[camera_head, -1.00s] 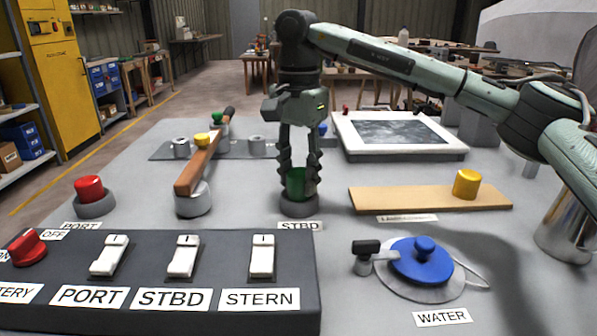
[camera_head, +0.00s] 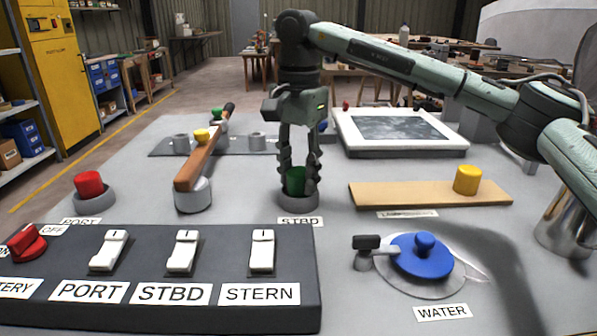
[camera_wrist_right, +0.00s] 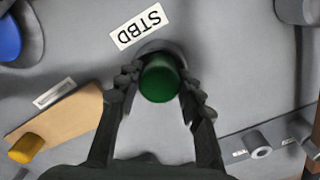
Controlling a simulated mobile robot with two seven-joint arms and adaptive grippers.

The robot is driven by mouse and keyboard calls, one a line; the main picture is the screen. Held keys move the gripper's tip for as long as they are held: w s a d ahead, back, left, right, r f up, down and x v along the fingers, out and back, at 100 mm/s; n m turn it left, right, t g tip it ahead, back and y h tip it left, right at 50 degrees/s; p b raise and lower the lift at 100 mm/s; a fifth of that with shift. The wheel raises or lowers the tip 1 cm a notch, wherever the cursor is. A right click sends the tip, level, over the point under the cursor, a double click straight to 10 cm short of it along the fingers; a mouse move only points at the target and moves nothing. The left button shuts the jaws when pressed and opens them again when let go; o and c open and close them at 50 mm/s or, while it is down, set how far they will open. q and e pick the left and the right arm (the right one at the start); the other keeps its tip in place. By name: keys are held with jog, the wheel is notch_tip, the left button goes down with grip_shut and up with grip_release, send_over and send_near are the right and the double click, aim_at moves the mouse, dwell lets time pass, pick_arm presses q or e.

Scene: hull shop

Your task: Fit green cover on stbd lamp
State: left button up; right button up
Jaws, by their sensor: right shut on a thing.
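My right gripper (camera_head: 299,180) comes down over the stbd lamp base (camera_head: 299,203), a grey ring behind the STBD label (camera_head: 299,221). It is shut on the green cover (camera_head: 296,181), a short dark green cylinder. The cover is upright, with its lower end at the ring's opening; the fingers hide part of it, and I cannot tell how deep it sits. In the right wrist view the green cover (camera_wrist_right: 160,80) is between the fingertips (camera_wrist_right: 160,90), with the grey lamp base (camera_wrist_right: 163,47) around its far side. My left gripper is not in view.
A wooden-handled lever (camera_head: 205,155) stands left of the lamp. The red-covered port lamp (camera_head: 90,187) is farther left. A switch panel (camera_head: 160,237) lies in front. A wooden board (camera_head: 420,195) with a yellow cylinder (camera_head: 466,179) and a blue water valve (camera_head: 424,262) lie right.

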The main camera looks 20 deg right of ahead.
jog(key=o, duration=1.4)
jog(key=shift+r, duration=0.1)
jog(key=shift+r+p, duration=3)
jog(key=shift+r, duration=0.95)
